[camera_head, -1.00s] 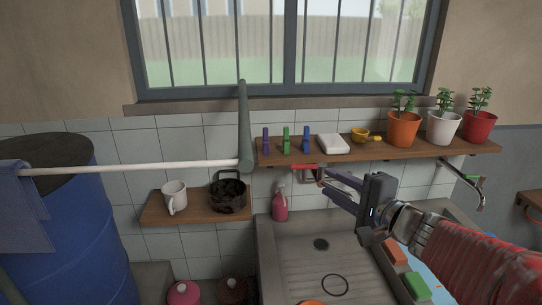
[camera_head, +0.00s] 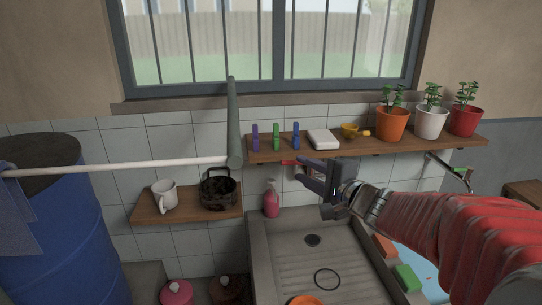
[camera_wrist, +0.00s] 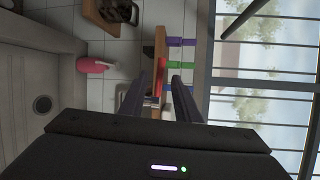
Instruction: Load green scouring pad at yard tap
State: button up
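A green scouring pad (camera_head: 408,278) lies at the right side of the sink, in front of an orange block (camera_head: 384,246). My gripper (camera_head: 308,177) is raised above the sink, well to the left of the pad and below the wall shelf, pointing toward the wall. The wrist view shows its two fingers (camera_wrist: 168,84) apart, with nothing held between them. A red part (camera_head: 291,162) with a pale bracket shows behind the fingertips under the shelf; it is partly hidden. The metal tap (camera_head: 456,172) is on the wall at the right.
The shelf (camera_head: 375,149) holds several pegs, a white block, a yellow cup and plant pots. A pink bottle (camera_head: 271,202) stands at the back of the sink (camera_head: 262,262). A lower shelf holds a mug (camera_head: 164,196) and a dark basket (camera_head: 217,190). A blue barrel (camera_head: 62,235) stands left.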

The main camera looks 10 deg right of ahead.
aim_at(292, 164)
jog(key=shift+x, duration=3.35)
jog(key=shift+c, duration=0.2)
grip_shut()
jog(key=shift+f, duration=0.1)
